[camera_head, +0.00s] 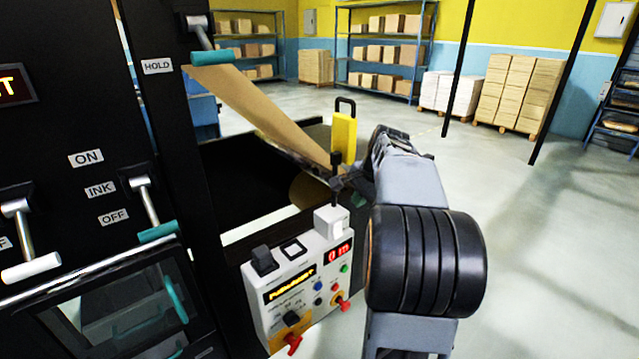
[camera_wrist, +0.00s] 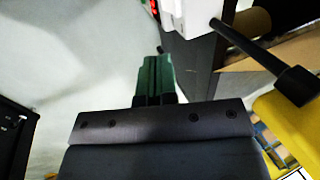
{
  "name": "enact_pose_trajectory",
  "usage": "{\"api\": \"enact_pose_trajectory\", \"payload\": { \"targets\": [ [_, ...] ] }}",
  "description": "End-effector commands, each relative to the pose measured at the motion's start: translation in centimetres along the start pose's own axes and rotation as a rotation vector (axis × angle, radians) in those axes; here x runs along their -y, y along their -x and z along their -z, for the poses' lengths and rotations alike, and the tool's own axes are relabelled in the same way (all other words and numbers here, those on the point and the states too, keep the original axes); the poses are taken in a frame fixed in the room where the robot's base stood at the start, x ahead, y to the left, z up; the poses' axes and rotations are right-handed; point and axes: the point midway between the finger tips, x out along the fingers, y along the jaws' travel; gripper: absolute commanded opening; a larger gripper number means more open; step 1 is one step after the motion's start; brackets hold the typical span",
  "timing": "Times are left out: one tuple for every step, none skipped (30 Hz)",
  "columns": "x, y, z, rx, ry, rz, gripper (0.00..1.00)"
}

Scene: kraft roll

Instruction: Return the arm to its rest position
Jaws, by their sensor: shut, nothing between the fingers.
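My gripper (camera_wrist: 155,62) shows in the wrist view as two dark green fingers closed together, with nothing between them. Pale floor lies beyond the tips, and a white control box (camera_wrist: 185,16) is to their upper right, apart from them. In the head view, my grey arm rises at the right of the control panel (camera_head: 302,283) and bends at the top near the yellow part with a black handle (camera_head: 343,137).
A black lever (camera_head: 335,185) stands up from the control box, close to my wrist; it also shows in the wrist view (camera_wrist: 255,48). Brown kraft paper (camera_head: 260,110) slopes down behind it. The black machine fills the left. Open floor (camera_head: 540,250) lies right, with pallets (camera_head: 512,92) beyond.

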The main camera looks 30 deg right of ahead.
Motion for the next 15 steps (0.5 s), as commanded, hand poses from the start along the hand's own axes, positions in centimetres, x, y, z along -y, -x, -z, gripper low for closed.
{"api": "enact_pose_trajectory", "payload": {
  "targets": [
    [0.0,0.0,0.0,0.0,0.0,0.0,0.0],
    [0.0,0.0,0.0,0.0,0.0,0.0,0.0],
    [0.0,0.0,0.0,0.0,0.0,0.0,0.0],
    [0.0,0.0,0.0,0.0,0.001,0.0,0.0],
    [0.0,0.0,0.0,0.0,0.004,0.0,0.0],
    [0.0,0.0,0.0,0.0,0.015,0.0,0.0],
    [0.0,0.0,0.0,-0.003,0.029,0.002,0.0],
    [0.1,0.0,0.1,-0.009,0.052,0.004,0.0],
    [-0.1,-0.3,0.3,-0.018,0.093,0.0,0.0],
    [-0.7,-1.1,0.2,-0.016,0.13,-0.017,0.0],
    [-1.6,-1.9,0.1,-0.013,0.172,-0.039,0.0],
    [-2.7,-2.6,-0.6,-0.014,0.237,-0.061,0.0],
    [-3.3,-2.9,-1.5,-0.016,0.296,-0.076,0.0],
    [-3.8,-3.2,-2.8,-0.014,0.365,-0.09,0.0],
    [-4.4,-3.7,-4.8,-0.014,0.462,-0.107,0.0]
  ]
}}
